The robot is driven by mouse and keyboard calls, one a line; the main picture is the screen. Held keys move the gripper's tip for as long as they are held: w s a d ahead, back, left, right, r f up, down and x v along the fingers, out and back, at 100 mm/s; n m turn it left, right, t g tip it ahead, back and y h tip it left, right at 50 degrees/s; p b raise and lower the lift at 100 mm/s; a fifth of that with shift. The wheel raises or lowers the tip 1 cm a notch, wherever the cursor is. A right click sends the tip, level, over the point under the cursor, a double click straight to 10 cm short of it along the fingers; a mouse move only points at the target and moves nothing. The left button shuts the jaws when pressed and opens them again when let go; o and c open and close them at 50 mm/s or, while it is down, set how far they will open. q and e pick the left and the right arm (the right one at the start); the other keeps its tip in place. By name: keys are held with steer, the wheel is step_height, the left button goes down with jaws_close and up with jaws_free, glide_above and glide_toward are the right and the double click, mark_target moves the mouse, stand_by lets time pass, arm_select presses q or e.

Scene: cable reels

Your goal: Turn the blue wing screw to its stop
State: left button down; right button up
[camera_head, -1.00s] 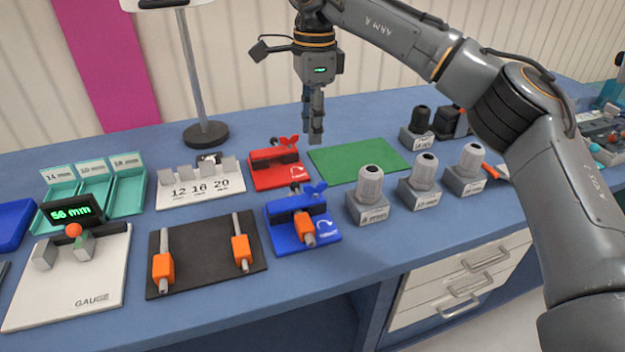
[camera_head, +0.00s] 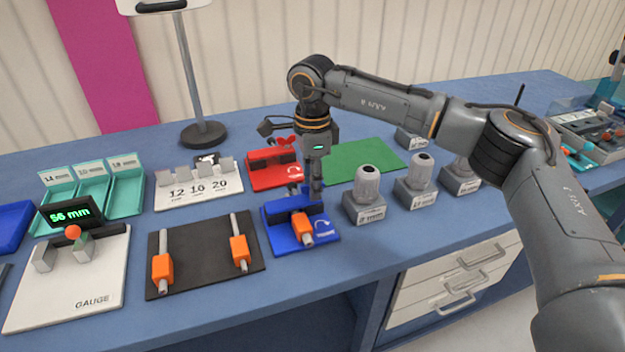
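The blue clamp block (camera_head: 282,240) sits on the bench in front of the red one, with an arrow mark on its front right. An orange-sleeved grey rod (camera_head: 302,228) lies in it. My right gripper (camera_head: 313,194) points straight down at the blue clamp's back right, where the blue wing screw is. The fingers cover the wing screw, so I cannot tell whether they touch it or how it is turned. The fingers show edge-on and their gap is not visible. My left gripper is not in view.
The red clamp (camera_head: 272,172) with its red wing screw stands just behind. Grey-topped sockets (camera_head: 366,198) stand close on the right. A black mat (camera_head: 205,262) with two orange-sleeved rods lies to the left. The green mat (camera_head: 365,160) is bare.

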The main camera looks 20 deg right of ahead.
steer(key=shift+c, duration=0.2)
jaws_close()
